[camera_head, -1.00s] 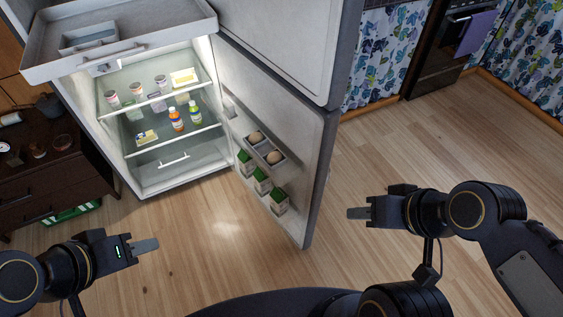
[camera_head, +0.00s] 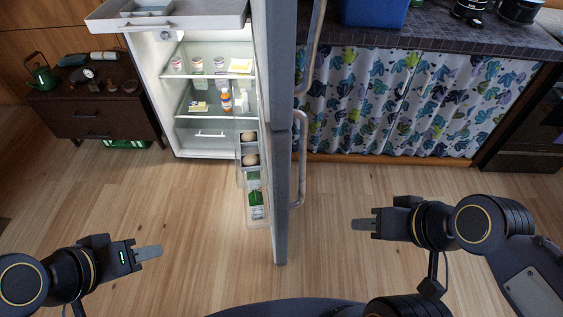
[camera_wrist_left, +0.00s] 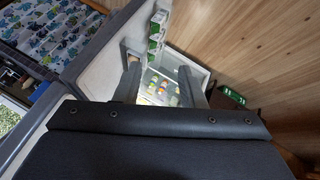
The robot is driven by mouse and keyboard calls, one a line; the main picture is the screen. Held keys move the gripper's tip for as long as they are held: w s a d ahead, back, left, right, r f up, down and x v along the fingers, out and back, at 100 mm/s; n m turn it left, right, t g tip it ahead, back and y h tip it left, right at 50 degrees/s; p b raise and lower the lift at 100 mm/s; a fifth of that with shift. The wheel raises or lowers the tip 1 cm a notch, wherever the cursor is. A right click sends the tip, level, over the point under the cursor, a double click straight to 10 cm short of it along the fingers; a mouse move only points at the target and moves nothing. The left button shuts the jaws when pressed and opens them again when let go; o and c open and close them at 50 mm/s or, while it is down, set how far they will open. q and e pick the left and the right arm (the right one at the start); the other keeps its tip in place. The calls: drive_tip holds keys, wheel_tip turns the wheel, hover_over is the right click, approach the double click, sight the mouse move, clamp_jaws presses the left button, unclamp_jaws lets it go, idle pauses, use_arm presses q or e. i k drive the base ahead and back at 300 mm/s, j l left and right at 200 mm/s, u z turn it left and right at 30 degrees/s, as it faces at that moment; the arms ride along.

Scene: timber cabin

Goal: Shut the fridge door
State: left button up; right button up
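The fridge (camera_head: 163,95) stands open at the upper left of centre in the head view. Its lower door (camera_head: 281,200) stands wide open, seen almost edge-on, with a long handle (camera_head: 302,160) on its right face. Eggs and green-topped cartons sit in the door's inner racks. The upper door (camera_head: 279,60) is also open. My left gripper (camera_head: 150,252) is at the lower left, apart from the door on its inner side. The left wrist view shows its fingers (camera_wrist_left: 161,70) spread and empty. My right gripper (camera_head: 363,225) is right of the door, on the handle side, not touching it; its finger gap is hidden.
Bottles and jars stand on the fridge shelves (camera_head: 205,113). A dark cabinet (camera_head: 90,118) stands left; a curtained counter (camera_head: 400,105) stands behind the door at right. The wooden floor (camera_head: 190,215) before me is clear.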

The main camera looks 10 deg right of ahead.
sight(276, 147)
drive_tip(key=i+l+u, duration=0.2)
drive_tip(key=l, duration=0.3)
drive_tip(key=i+l+u, duration=0.2)
drive_tip(key=l, duration=0.35)
drive_tip(key=l+u, duration=0.2)
drive_tip(key=l, duration=0.35)
drive_tip(key=k+l+u, duration=0.1)
drive_tip(key=l+u, duration=0.2)
drive_tip(key=k+l+u, duration=0.1)
drive_tip(key=l+u, duration=0.15)
drive_tip(key=k+l+u, duration=0.15)
drive_tip(key=l+u, duration=0.15)
